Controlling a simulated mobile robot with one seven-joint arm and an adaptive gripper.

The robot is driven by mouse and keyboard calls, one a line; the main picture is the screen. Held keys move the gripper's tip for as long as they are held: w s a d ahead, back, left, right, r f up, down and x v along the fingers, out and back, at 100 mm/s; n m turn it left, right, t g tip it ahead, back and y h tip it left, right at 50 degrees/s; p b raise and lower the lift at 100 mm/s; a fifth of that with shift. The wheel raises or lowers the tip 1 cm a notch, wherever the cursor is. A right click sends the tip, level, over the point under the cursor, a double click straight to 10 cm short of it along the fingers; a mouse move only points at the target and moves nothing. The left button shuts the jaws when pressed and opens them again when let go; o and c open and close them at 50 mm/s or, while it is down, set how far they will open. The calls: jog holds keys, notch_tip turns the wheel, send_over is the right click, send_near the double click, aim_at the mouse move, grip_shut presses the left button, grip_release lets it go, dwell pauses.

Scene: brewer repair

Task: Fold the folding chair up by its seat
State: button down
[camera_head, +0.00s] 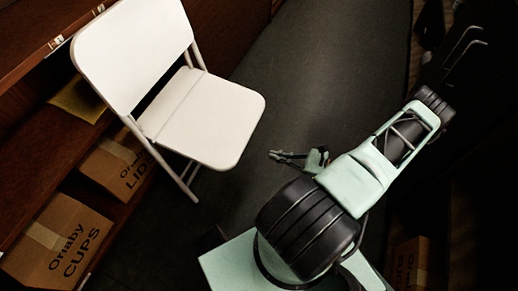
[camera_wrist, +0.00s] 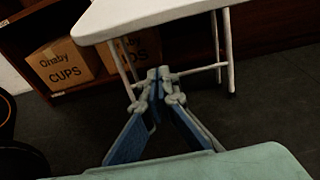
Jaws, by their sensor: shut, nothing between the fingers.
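The white folding chair stands unfolded on the dark floor, with its backrest (camera_head: 130,55) up and its seat (camera_head: 205,118) down flat. My gripper (camera_head: 273,155) is shut and empty, a little right of the seat's front edge with a visible gap in the head view. In the wrist view, the seat (camera_wrist: 140,17) crosses the top of the picture. The shut fingertips (camera_wrist: 159,76) appear below the seat's edge there, in front of the chair's legs (camera_wrist: 228,50). I cannot tell the exact height of the fingertips relative to the seat.
A wooden shelf (camera_head: 50,150) runs along the left, close to the chair, with a cups box (camera_head: 55,245) and a lids box (camera_head: 115,165). A yellow item (camera_head: 80,100) lies on it. Dark floor (camera_head: 320,70) is clear behind and right of the chair.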

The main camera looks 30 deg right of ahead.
jog(key=b+x, duration=0.3)
jog(key=x, duration=0.6)
jog(key=shift+w+r, duration=0.1)
jog(key=shift+r, duration=1.8)
jog(key=shift+r, duration=0.1)
